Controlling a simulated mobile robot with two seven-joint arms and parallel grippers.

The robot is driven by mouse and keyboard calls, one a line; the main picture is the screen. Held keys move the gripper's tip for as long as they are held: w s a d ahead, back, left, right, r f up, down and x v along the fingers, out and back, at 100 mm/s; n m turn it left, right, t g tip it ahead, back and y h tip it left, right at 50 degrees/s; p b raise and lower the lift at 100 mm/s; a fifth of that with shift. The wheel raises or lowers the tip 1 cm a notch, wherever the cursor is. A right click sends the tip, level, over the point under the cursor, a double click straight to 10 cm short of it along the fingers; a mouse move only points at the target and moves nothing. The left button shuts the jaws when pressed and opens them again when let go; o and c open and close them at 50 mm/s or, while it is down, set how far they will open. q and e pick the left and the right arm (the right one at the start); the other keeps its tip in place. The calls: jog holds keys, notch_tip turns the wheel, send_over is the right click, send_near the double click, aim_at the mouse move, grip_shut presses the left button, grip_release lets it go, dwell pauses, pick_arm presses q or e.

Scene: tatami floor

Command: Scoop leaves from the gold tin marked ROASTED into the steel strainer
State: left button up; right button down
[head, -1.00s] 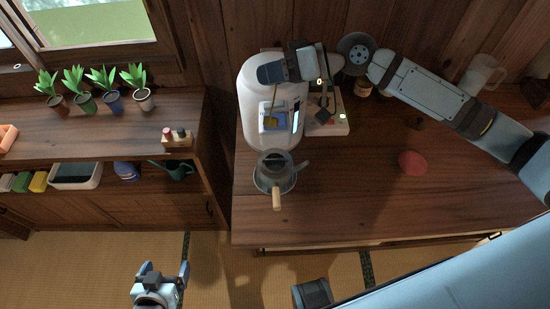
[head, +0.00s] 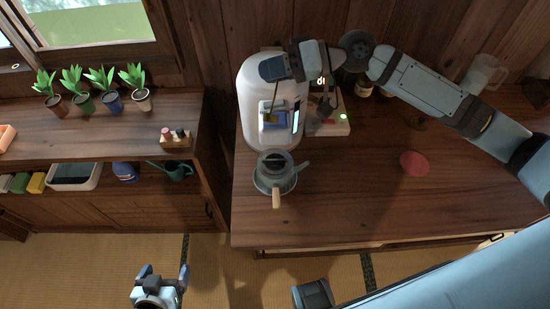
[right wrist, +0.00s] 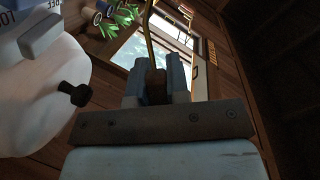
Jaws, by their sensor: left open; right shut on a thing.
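My right gripper (head: 270,70) is above the white rounded machine and points left. In the right wrist view its fingers (right wrist: 155,80) are shut on the brown handle of a tool with a thin gold rod (right wrist: 150,38). The rod's far end runs out of that view, so I cannot see a scoop bowl or leaves. The steel strainer (head: 268,162) sits on a jug on the table, its wooden handle toward me. My left gripper (head: 160,275) is open and empty above the floor. I cannot make out a gold tin marked ROASTED.
The white machine (head: 256,95) stands right behind the strainer, close below my right gripper. A small jar (head: 363,89) is partly behind my right arm. A red disc (head: 414,163) lies on the table (head: 350,210). A clear pitcher (head: 484,73) stands at back right. The table's front is clear.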

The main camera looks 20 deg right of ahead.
jog(key=shift+w+d+f+m+y+b, duration=0.3)
jog(key=shift+w+f+m+b, duration=0.1)
jog(key=shift+m+b, duration=0.15)
dwell(0.6)
jog(key=shift+r, duration=0.15)
jog(key=s+r+n+p, duration=0.1)
jog(key=s+a+n+h+p, duration=0.1)
jog(key=n+p, duration=0.1)
jog(key=shift+s+a+r+t, duration=0.25)
jog(key=shift+a+r+t, duration=0.05)
jog(key=shift+r, duration=0.05)
jog(key=shift+s+a+f+h, duration=0.1)
jog(key=shift+s+f+h, duration=0.05)
jog(key=shift+f+h, duration=0.2)
jog(key=s+a+f+n+t+h, duration=0.1)
jog(key=s+a+f+n, duration=0.1)
jog(key=f, duration=0.5)
jog(key=s+a+f+n+t+h, duration=0.1)
jog(key=s+a+f+n, duration=0.2)
jog(key=s+f, duration=0.4)
jog(key=shift+s+a+f+t, duration=0.3)
jog(key=shift+a+f, duration=0.35)
jog(key=shift+f, duration=0.15)
